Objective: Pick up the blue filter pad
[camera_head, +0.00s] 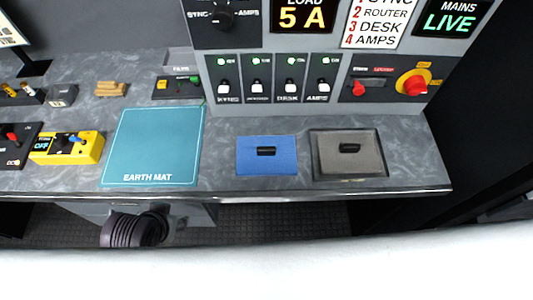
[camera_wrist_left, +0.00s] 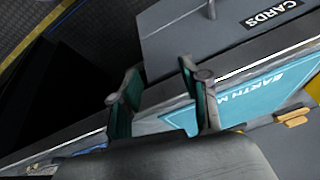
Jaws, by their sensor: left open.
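The blue filter pad (camera_head: 254,167) is a flat blue rectangle with a short black handle (camera_head: 266,151) on top. It lies on the grey marbled counter near its front edge, between the teal earth mat and a grey pad (camera_head: 336,163). My left gripper (camera_wrist_left: 164,80) shows in the left wrist view with two separate fingers, open and empty. The counter edge and the earth mat show behind its fingers. I cannot make out the left fingers in the head view. My right gripper is in neither view.
The earth mat (camera_head: 155,140) lies left of the blue pad; it also shows in the left wrist view (camera_wrist_left: 248,98). The grey pad sits in a dark-rimmed recess. A switch panel (camera_head: 270,104) rises behind. A yellow switch box (camera_head: 88,150) stands at left. A dark ribbed thing (camera_head: 135,229) is below the front edge.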

